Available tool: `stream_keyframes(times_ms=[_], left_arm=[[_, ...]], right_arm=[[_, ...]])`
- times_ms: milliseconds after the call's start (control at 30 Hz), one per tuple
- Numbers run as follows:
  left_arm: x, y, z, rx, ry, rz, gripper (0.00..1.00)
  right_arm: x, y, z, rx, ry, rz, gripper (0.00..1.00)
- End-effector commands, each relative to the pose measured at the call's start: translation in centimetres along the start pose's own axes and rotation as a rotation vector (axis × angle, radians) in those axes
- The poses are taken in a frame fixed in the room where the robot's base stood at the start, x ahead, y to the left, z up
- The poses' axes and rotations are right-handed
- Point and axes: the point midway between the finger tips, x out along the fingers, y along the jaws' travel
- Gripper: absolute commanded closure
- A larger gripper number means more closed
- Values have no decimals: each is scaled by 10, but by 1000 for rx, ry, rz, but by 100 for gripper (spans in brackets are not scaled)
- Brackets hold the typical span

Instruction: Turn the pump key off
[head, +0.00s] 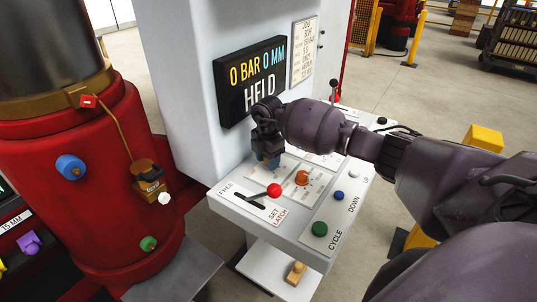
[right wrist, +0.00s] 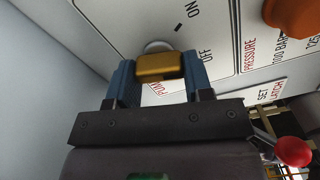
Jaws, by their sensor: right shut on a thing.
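The pump key is a yellow-brass tab on a round grey boss, seen in the right wrist view (right wrist: 160,67) on a white panel marked ON and OFF. The tab lies crosswise in that view, roughly level. My right gripper (right wrist: 160,82) has its two blue fingers on either end of the tab and is shut on it. In the head view my right gripper (head: 267,160) reaches the back left of the control desk (head: 232,208), and it hides the key there. My left gripper is not in view.
The desk holds a red-knobbed lever (head: 274,190), an orange knob (head: 302,177), a green button (head: 320,229) and a blue button (head: 338,196). A display (head: 252,80) reads 0 BAR 0 MM HELD. A red press body (head: 70,190) stands at the left.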

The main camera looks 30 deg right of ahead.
Motion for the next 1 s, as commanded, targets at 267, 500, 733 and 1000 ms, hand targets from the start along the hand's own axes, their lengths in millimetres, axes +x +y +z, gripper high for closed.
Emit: stream_keyframes(times_ms=[267,500,733,1000], left_arm=[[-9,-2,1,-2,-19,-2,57],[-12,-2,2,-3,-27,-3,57],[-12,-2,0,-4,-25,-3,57],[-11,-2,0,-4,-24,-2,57]], right_arm=[[-2,1,0,166,0,1,77],[-1,2,1,237,-1,1,77],[-1,2,1,255,-1,2,77],[-1,2,1,255,-1,2,77]])
